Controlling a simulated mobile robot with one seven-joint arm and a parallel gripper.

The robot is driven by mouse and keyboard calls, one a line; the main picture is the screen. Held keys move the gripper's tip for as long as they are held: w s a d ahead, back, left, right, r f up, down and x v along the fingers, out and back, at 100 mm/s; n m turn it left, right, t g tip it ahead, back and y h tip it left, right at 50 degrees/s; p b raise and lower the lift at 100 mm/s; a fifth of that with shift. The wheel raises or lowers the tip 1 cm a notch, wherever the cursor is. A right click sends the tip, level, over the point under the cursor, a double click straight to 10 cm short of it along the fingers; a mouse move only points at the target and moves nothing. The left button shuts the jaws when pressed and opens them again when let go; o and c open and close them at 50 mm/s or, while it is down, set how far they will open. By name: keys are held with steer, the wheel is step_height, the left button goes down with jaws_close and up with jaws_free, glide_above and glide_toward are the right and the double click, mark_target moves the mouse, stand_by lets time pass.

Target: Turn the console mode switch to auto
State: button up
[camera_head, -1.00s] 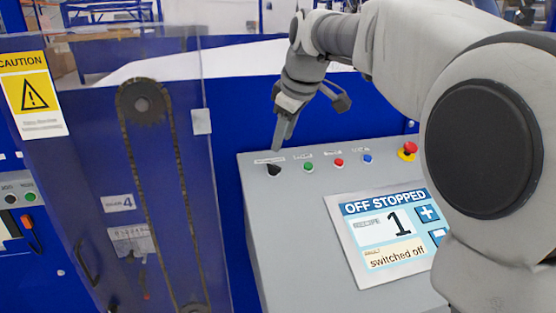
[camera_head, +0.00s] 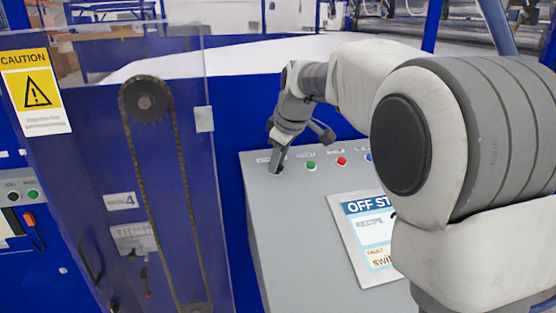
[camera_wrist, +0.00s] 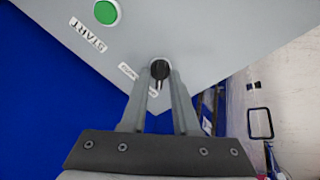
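The mode switch (camera_wrist: 159,70) is a small black knob on the sloping grey console top (camera_head: 262,205). In the wrist view it sits between the tips of my gripper's fingers (camera_wrist: 162,76), one finger on each side. The fingers are apart; whether they touch the knob I cannot tell. In the head view my gripper (camera_head: 277,163) points down at the console's upper left corner and mostly hides the switch.
A green start button (camera_wrist: 107,12) lies beside the switch; it also shows in the head view (camera_head: 311,165). A red button (camera_head: 342,161) and a blue one stand farther right. A clear guard with a chain drive (camera_head: 150,105) stands left of the console.

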jaws_close()
steer(key=m, duration=0.4)
steer(key=m+p, duration=0.1)
steer(key=m, duration=0.3)
steer(key=shift+s+a+m+t+h, duration=0.1)
steer(key=shift+m+t+h, duration=0.2)
steer(key=shift+h, duration=0.1)
steer(key=m+p, duration=0.1)
steer(key=m, duration=0.4)
steer(key=shift+m+h, duration=0.3)
steer(key=shift+m, duration=2.1)
steer(key=shift+o, duration=1.9)
jaws_free()
